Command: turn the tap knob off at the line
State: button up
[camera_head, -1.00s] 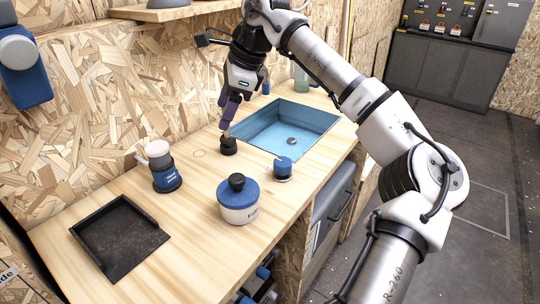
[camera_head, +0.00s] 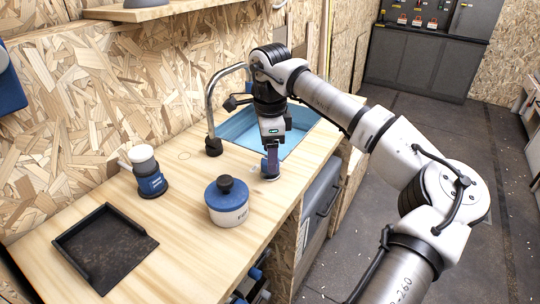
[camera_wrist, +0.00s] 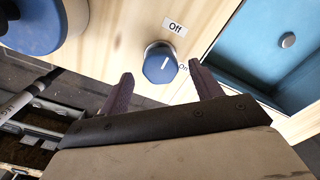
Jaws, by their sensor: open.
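The tap knob (camera_wrist: 160,64) is blue and faceted, with a short white line on top, on a pale round base. The line slants up and right, roughly toward the "Off" label (camera_wrist: 174,27); the "On" label (camera_wrist: 183,68) is to the knob's right. In the head view the knob (camera_head: 270,173) is partly hidden below my gripper (camera_head: 271,160). My gripper (camera_wrist: 161,76) is open and empty, pointing down over the knob, one finger on each side in the wrist view. I cannot tell whether a finger touches it.
The curved metal tap (camera_head: 211,105) rises left of the blue sink (camera_head: 300,117). A blue-lidded white pot (camera_head: 227,205) stands close by on the worktop. A blue-and-white container (camera_head: 147,172) and a black tray (camera_head: 105,244) are farther left. Bare wood lies between them.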

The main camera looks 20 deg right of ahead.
jog(key=shift+f, duration=1)
jog(key=c, duration=1)
jog(key=shift+o, duration=0.2)
jog(key=shift+f+m+b, duration=0.1)
jog(key=shift+m+b, duration=0.3)
jog(key=shift+m, duration=0.2)
jog(key=m, duration=0.2)
jog(key=shift+m+b, duration=0.3)
jog(key=shift+b, duration=0.1)
jog(key=o, duration=1)
jog(key=shift+c, duration=0.2)
